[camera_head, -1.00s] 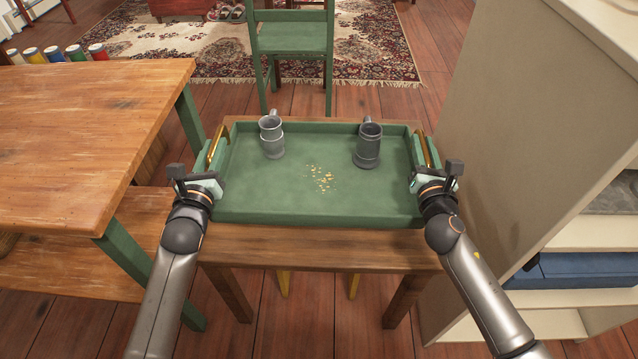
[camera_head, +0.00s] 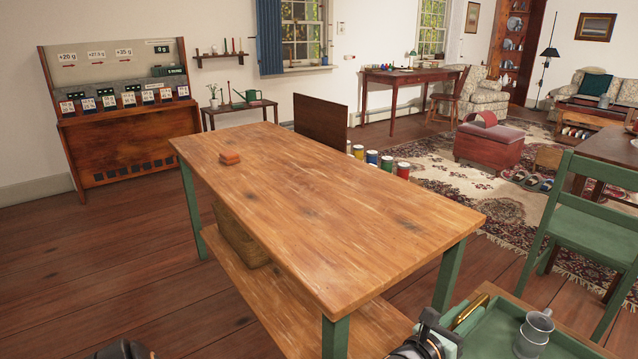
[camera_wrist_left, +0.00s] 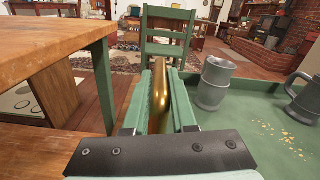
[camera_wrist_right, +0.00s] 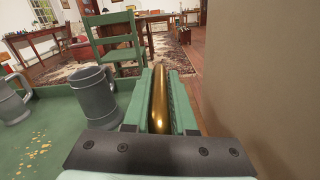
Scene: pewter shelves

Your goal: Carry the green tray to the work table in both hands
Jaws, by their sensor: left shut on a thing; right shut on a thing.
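The green tray (camera_head: 488,336) shows partly at the bottom right of the head view; the rest is cut off. A grey mug (camera_head: 534,328) stands on it; a second mug (camera_wrist_right: 95,98) and yellow crumbs (camera_wrist_right: 38,143) show in the right wrist view. My left gripper (camera_head: 455,322) is shut on the tray's left brass handle (camera_wrist_left: 159,96). My right gripper (camera_wrist_right: 160,88) is shut on the right brass handle (camera_wrist_right: 159,102), outside the head view. The work table (camera_head: 310,190), wooden with green legs, stands left of the tray. I cannot tell whether the tray is lifted.
A green chair (camera_head: 590,225) stands behind the tray. A pale cabinet side (camera_wrist_right: 260,80) is close on the right.

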